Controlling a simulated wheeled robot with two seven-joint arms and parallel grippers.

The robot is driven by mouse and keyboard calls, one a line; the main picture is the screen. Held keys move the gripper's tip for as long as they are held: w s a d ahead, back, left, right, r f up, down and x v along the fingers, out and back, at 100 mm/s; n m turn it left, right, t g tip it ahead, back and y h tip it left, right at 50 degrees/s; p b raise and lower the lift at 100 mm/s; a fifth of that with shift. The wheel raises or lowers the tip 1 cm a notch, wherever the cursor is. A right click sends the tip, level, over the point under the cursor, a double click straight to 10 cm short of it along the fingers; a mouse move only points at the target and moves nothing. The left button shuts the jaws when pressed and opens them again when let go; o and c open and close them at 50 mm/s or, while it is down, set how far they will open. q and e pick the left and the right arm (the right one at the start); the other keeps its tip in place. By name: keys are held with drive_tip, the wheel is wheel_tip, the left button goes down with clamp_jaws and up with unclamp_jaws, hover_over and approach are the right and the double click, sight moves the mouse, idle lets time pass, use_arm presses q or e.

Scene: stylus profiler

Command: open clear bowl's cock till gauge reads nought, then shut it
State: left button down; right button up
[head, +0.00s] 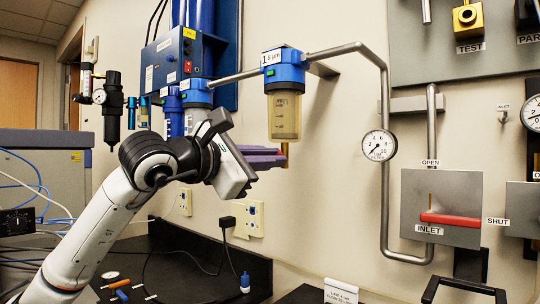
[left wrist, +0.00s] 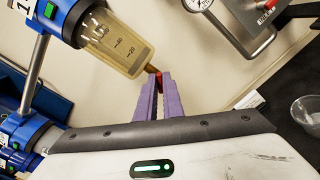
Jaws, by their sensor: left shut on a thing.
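The clear bowl (head: 285,116), yellowish with a blue head, hangs from the pipe; it also shows in the left wrist view (left wrist: 124,50). A brass cock (head: 284,149) sits under it, with a small red handle (left wrist: 159,78) visible in the left wrist view. My left gripper (head: 282,159) has purple fingers, which are shut on the red handle just below the bowl; they hide part of it. The round gauge (head: 379,146) is right of the bowl; its needle points down and left, too small to read exactly. My right gripper is not in view.
The inlet valve's red lever (head: 450,219) lies level, towards the SHUT label. A grey pipe (head: 385,210) runs down beside the gauge. Another blue-headed filter (head: 197,95) hangs left of the bowl. A clear cup (left wrist: 305,110) stands at the wrist view's right. The dark bench (head: 190,265) lies below.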

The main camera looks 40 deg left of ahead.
use_arm(q)
drive_tip(key=shift+f+m+p, duration=0.1)
drive_tip(key=shift+m+p, duration=0.65)
drive_tip(key=shift+m, duration=3.85)
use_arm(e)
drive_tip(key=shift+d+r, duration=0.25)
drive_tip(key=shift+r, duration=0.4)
use_arm(q)
drive_tip(key=shift+d, duration=0.1)
drive_tip(key=c, duration=1.9)
unclamp_jaws()
drive_tip(key=shift+o, duration=0.2)
drive_tip(key=shift+s, duration=0.1)
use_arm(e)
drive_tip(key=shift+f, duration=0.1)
use_arm(q)
drive_tip(key=s+b, duration=0.3)
drive_tip(key=s, duration=0.7)
drive_tip(key=shift+a, duration=0.4)
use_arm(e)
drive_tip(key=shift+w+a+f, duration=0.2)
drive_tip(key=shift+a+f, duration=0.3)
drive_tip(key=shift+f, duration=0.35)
